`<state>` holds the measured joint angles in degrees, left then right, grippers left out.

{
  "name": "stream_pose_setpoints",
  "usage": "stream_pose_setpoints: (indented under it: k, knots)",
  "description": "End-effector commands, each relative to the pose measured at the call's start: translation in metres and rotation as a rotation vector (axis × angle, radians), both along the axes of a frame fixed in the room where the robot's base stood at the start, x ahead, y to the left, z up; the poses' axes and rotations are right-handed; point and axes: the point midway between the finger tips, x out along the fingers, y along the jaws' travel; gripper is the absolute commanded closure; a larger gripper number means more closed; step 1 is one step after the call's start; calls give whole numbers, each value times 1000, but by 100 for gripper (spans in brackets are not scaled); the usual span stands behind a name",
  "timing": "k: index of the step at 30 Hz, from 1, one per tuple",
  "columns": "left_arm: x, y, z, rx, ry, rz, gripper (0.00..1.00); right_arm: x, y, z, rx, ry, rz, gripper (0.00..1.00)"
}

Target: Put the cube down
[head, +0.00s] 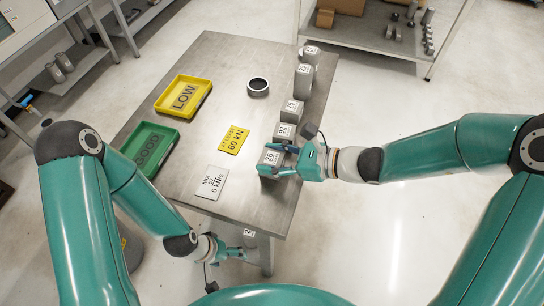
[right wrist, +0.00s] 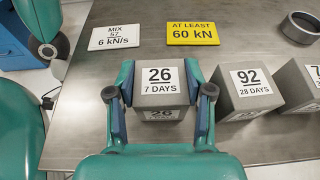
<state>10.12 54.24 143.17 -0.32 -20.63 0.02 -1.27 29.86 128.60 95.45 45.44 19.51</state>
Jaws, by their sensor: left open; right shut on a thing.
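A grey cube labelled "26, 7 days" (head: 268,158) is between the fingers of my right gripper (head: 284,160), over the right side of the steel table (head: 245,195). In the right wrist view the cube (right wrist: 160,88) is gripped from both sides by the fingers of the right gripper (right wrist: 160,92), its label facing up. I cannot tell whether its underside touches the table. My left gripper (head: 236,252) is open, low beside the table's front edge, with nothing seen in it.
Beside the held cube is cube 92 (right wrist: 248,92), with several more cubes behind. A yellow LOW tray (head: 207,90), green GOOD tray (head: 172,147), dark ring (head: 258,87), yellow 60 kN card (head: 234,140) and white MIX card (head: 213,183) occupy the table.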

Motion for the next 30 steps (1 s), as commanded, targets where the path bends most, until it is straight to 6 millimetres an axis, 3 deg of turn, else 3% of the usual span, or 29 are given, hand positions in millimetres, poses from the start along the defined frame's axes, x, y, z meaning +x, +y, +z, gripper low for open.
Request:
stream_pose_setpoints:
  k: [3,4,8,20,30]
  knots:
    - [0,0,-4,0,0,0,19,0,0,-3,1,-1,0,100]
    - [0,0,-2,0,0,0,19,0,0,-2,0,0,0,44]
    - [0,0,-2,0,0,0,19,0,0,-2,0,0,0,23]
    - [0,0,1,0,0,0,19,0,-1,2,0,0,-1,23]
    - [0,0,0,0,0,0,19,-16,-51,20,0,-1,-7,23]
